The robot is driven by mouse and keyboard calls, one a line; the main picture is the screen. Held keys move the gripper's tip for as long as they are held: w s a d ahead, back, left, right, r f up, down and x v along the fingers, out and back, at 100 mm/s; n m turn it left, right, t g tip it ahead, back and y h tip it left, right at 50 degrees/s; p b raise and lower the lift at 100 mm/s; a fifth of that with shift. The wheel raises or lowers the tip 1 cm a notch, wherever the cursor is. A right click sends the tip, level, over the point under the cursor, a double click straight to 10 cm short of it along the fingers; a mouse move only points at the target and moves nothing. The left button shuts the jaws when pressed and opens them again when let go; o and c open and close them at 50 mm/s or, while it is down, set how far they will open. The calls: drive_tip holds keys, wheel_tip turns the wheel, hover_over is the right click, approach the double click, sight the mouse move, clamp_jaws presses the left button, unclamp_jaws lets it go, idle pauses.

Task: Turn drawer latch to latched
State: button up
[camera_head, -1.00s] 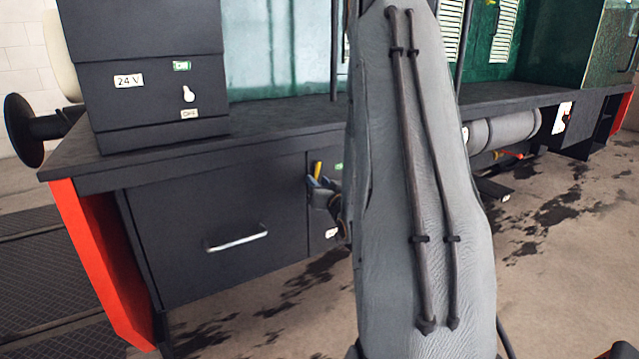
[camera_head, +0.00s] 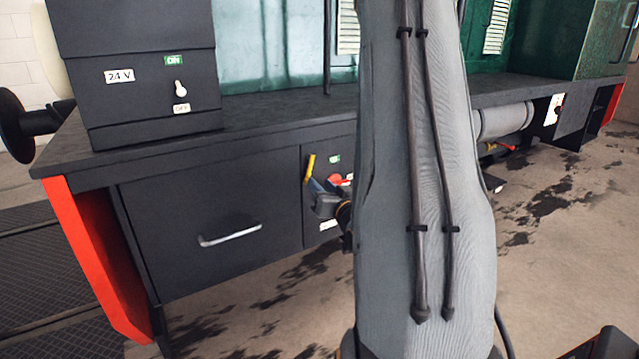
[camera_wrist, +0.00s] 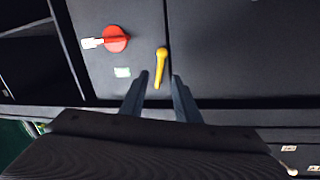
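The drawer latch (camera_wrist: 160,68) is a yellow lever at the seam between the dark drawer front (camera_wrist: 240,45) and the narrower panel beside it. In the wrist view it stands nearly upright, slightly tilted. In the head view the latch (camera_head: 309,168) shows above my gripper (camera_head: 318,196), leaning slightly right, its lower part hidden. In the wrist view my gripper (camera_wrist: 160,79) is open, and the latch's lower part appears between its fingertips. I cannot tell whether they touch it. Nothing is held.
A silver drawer handle (camera_head: 230,235) sticks out of the drawer front. A dark 24 V switch box (camera_head: 140,80) stands on the worktop (camera_head: 270,112). My arm hides the middle of the head view.

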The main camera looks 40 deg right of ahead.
sight(310, 169)
drive_tip(key=shift+d, duration=0.2)
drive_tip(key=c, duration=0.7)
drive_tip(key=shift+d+m+p, duration=0.35)
drive_tip(key=shift+m+p, duration=0.2)
drive_tip(key=shift+m, duration=0.15)
clamp_jaws()
drive_tip(key=s+d+f+m+t+y+p, duration=0.3)
drive_tip(key=d+m+p, duration=0.45)
drive_tip(key=m, duration=0.65)
drive_tip(key=shift+g+y, duration=0.6)
drive_tip(key=shift+g, duration=0.1)
drive_tip(key=w, duration=0.3)
drive_tip(key=w+a, duration=0.1)
drive_tip(key=w, duration=0.2)
drive_tip(key=w+a+r, duration=0.1)
drive_tip(key=w, duration=0.2)
drive_tip(key=shift+a+p, duration=0.15)
drive_tip(key=shift+p, duration=0.15)
drive_tip(key=shift+w+a+r, duration=0.1)
drive_tip(key=shift+w+a, duration=0.15)
drive_tip(key=shift+a, duration=0.5)
